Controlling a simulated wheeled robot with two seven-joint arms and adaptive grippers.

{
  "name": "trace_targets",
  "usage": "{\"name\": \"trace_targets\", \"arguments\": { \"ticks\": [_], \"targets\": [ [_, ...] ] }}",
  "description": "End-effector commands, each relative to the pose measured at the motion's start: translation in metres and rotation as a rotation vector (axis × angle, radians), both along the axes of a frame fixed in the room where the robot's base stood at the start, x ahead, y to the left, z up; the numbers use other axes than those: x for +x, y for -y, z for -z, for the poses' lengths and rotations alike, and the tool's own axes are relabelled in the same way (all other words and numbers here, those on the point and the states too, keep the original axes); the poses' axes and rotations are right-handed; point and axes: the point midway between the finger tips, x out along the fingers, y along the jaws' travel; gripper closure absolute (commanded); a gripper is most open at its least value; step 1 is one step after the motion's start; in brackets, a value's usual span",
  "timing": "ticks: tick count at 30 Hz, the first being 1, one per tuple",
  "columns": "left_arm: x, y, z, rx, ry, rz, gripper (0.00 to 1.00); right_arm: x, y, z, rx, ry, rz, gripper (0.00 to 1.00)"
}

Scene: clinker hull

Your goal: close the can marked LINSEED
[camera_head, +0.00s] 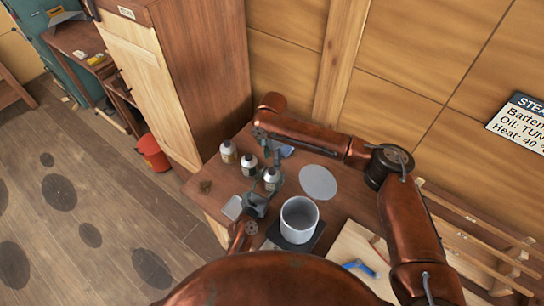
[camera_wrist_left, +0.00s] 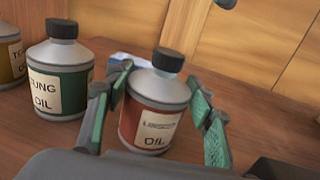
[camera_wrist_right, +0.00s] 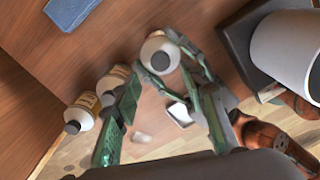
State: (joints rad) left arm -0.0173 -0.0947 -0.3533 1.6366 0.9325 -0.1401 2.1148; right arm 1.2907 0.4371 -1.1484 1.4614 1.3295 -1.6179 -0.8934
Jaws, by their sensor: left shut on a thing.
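The can marked LINSEED (camera_wrist_left: 150,122), grey with a red label, stands between the fingers of my left gripper (camera_wrist_left: 162,82), which is shut on it. A black cap (camera_wrist_left: 169,60) sits on its neck; I cannot tell whether it is tight. In the head view this can (camera_head: 271,179) is nearest the white pot. In the right wrist view its round top (camera_wrist_right: 160,52) shows ahead of my right gripper (camera_wrist_right: 168,92), whose fingers are apart and empty. In the head view my right gripper (camera_head: 272,152) hangs just behind the cans.
A green-labelled TUNG can (camera_wrist_left: 60,80) and a yellow-labelled can (camera_wrist_left: 10,55) stand to the left. A white pot (camera_head: 299,220) on a dark plate stands right of the cans. A pale disc (camera_head: 318,182), a small tray (camera_head: 232,207) and a blue item (camera_head: 287,152) lie nearby.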

Motion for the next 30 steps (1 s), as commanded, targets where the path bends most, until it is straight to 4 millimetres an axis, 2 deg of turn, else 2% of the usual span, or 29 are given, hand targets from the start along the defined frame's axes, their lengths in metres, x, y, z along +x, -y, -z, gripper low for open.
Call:
{"name": "trace_targets", "arguments": {
  "ticks": [6,12,24,30],
  "targets": [
    [0.000,0.000,0.000,0.000,0.000,0.000,1.00,-0.001,0.000,0.035,-0.002,-0.003,0.000,0.61],
    [0.000,0.000,0.000,0.000,0.000,0.000,1.00,0.000,0.000,0.058,-0.001,-0.002,0.001,0.61],
    [0.000,0.000,0.000,0.000,0.000,0.000,1.00,0.000,0.000,0.064,-0.001,0.000,0.000,0.61],
    [0.000,0.000,0.000,0.000,0.000,0.000,1.00,0.000,0.000,0.064,-0.001,0.000,0.000,0.74]
  ]
}}
